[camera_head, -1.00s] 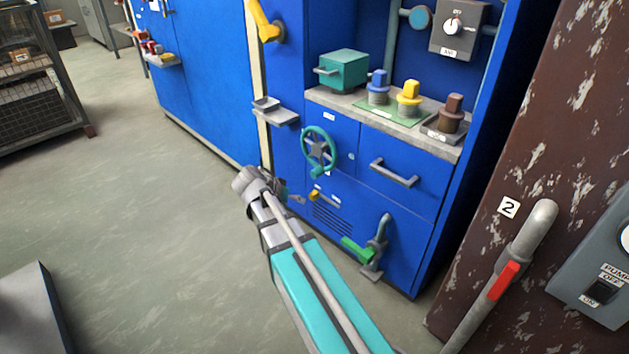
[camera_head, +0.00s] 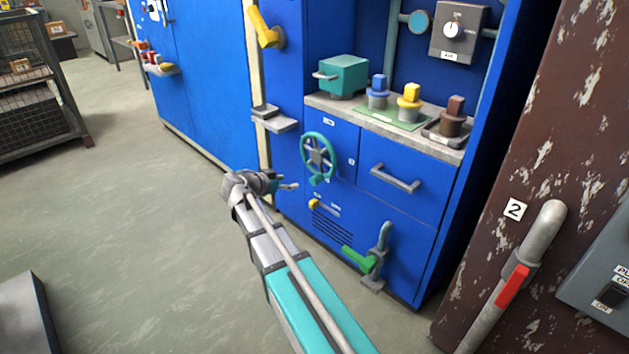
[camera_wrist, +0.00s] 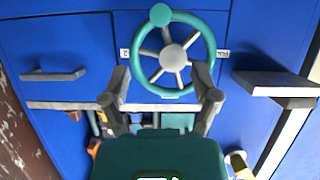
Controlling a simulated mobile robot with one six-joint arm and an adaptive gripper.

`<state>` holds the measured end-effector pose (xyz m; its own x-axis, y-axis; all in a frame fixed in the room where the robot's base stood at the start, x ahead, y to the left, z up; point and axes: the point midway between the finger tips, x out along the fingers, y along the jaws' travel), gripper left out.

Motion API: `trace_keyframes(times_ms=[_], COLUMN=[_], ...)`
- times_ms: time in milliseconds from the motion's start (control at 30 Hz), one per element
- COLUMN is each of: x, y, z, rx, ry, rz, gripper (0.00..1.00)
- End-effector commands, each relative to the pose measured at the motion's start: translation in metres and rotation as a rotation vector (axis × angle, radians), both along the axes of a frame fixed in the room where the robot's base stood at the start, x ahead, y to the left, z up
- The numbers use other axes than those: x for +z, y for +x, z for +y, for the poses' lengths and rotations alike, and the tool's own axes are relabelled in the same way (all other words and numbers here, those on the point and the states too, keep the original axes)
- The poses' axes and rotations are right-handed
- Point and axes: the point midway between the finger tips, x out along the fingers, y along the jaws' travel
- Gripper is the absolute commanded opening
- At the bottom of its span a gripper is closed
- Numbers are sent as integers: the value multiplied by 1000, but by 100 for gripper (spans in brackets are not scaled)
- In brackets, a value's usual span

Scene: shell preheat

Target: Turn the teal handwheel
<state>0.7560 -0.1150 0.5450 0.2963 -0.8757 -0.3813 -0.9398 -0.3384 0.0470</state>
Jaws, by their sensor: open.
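The teal handwheel (camera_head: 317,156) is mounted on the front of the blue cabinet, below the counter. It has a grey hub with spokes and a teal knob on its rim, which is at the bottom in the head view. My gripper (camera_head: 290,186) is in front of the cabinet, left of and slightly below the wheel, apart from it. In the wrist view the handwheel (camera_wrist: 173,56) shows whole beyond the fingertips, with its knob at the top. My gripper (camera_wrist: 161,72) is open and empty there, its two fingers spread below the wheel's hub.
A grey shelf (camera_head: 275,124) juts out left of the wheel. A drawer handle (camera_head: 395,180) is to the right. A green-handled lever (camera_head: 360,260) and a small yellow knob (camera_head: 314,204) are below. Open floor (camera_head: 150,230) lies to the left.

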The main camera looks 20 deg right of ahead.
Motion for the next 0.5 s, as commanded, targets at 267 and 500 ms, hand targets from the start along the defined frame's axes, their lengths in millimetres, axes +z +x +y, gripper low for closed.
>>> trace_keyframes(times_ms=[267,500], x=[-9,-22], y=[6,16], z=[-15,-43], rx=[-2,-1], ry=[1,1], rz=[1,1], gripper=[78,78])
